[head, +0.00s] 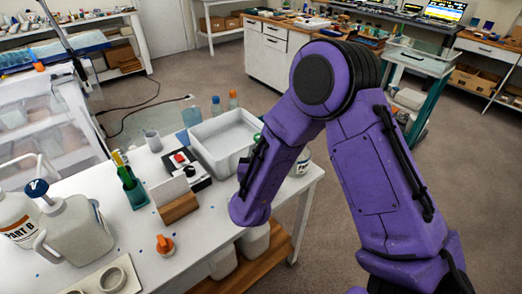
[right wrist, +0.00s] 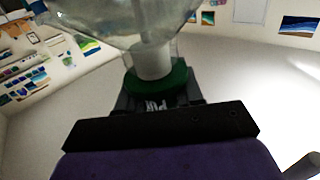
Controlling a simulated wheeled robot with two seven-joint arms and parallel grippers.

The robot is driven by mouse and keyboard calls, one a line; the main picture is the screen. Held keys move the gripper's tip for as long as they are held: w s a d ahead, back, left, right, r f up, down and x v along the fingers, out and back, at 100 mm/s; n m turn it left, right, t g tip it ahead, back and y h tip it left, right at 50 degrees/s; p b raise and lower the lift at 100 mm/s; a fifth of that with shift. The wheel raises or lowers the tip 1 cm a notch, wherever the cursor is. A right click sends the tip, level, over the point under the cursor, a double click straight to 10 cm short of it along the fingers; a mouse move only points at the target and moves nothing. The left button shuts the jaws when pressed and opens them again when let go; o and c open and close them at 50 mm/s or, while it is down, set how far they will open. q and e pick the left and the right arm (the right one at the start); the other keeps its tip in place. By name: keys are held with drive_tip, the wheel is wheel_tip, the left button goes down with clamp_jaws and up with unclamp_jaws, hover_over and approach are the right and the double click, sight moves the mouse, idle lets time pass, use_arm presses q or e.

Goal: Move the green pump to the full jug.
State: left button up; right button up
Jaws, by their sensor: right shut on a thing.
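In the right wrist view my right gripper (right wrist: 162,92) is shut on the green collar of the green pump (right wrist: 175,78). A white cylinder and a clear, see-through body show above the collar. In the head view my purple right arm hides that gripper. A whitish jug with a handle (head: 78,232) stands at the left of the white table. A white jug marked PART B (head: 18,222) is beside it, cut by the picture edge. A dark blue pump top (head: 37,188) shows between them. I cannot tell which jug is full. My left gripper is not in view.
The white table (head: 115,215) holds an orange-topped item (head: 165,244), a green cup of tools (head: 132,188), a wooden card holder (head: 179,207) and a grey tub (head: 226,138). White containers (head: 222,262) sit on the shelf below. The tabletop around the orange-topped item is mostly clear.

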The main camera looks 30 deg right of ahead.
drive_tip(key=shift+f, duration=0.35)
drive_tip(key=o, duration=1.2)
drive_tip(key=b+v, duration=0.2)
drive_tip(key=v, duration=0.8)
drive_tip(key=r+p, duration=0.5)
drive_tip(key=shift+s+a, duration=0.2)
